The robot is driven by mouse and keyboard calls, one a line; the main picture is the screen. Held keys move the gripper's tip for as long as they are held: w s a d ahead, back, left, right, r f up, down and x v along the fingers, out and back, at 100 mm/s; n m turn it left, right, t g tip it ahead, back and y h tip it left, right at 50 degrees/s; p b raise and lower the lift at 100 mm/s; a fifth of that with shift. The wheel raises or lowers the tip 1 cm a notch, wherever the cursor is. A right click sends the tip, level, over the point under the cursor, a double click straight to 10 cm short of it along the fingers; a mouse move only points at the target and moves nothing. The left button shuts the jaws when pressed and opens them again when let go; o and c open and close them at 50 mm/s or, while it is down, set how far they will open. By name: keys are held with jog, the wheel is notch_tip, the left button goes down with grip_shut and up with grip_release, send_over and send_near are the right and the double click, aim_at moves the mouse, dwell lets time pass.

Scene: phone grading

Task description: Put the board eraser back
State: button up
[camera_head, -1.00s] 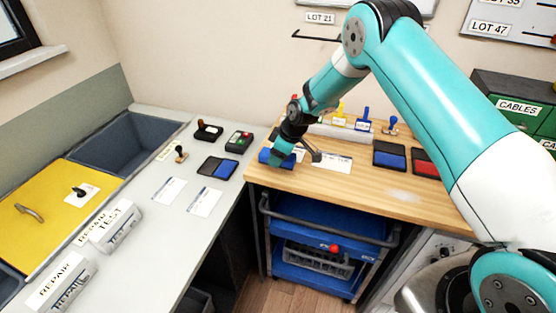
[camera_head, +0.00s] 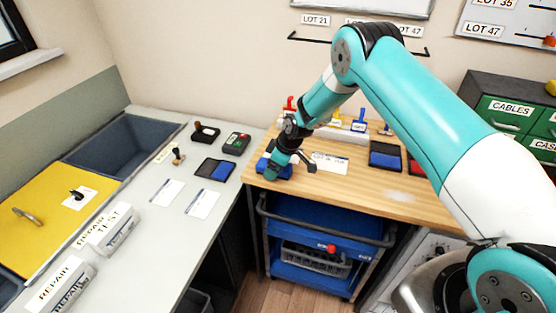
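My gripper (camera_head: 276,164) points down at the front left corner of the wooden bench. A small blue block (camera_head: 262,165), which may be the board eraser, shows right at its fingertips. The fingers cover much of the block, so I cannot tell whether they are shut on it or whether it rests on the bench. The whiteboard (camera_head: 385,6) is on the back wall, cut off by the top edge, with a dark rail (camera_head: 308,40) below it partly hidden by my arm.
The wooden bench (camera_head: 350,186) has a blue pad (camera_head: 385,157), a paper card (camera_head: 330,163) and a rack of coloured stamps (camera_head: 345,131). A grey counter (camera_head: 170,220) with stamps and pads lies left. A blue cart (camera_head: 320,240) stands under the bench. Green drawers (camera_head: 510,110) stand right.

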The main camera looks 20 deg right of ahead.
jog(key=b+v, duration=0.4)
jog(key=v, duration=0.8)
jog(key=s+a+r+m, duration=0.1)
jog(key=s+a+r, duration=0.4)
jog(key=s+r, duration=0.4)
jog(key=s+a+r+m+g, duration=0.1)
jog(key=s+r, duration=0.2)
jog(key=s, duration=0.6)
jog(key=s+a+r+m+g, duration=0.1)
jog(key=s+r, duration=0.3)
jog(key=s, duration=0.5)
jog(key=s+a+r, duration=0.1)
jog(key=s+r, duration=0.2)
jog(key=s, duration=0.6)
jog(key=shift+r+m+g, duration=0.15)
jog(key=shift+m+g, duration=0.25)
jog(key=shift+s+a, duration=0.15)
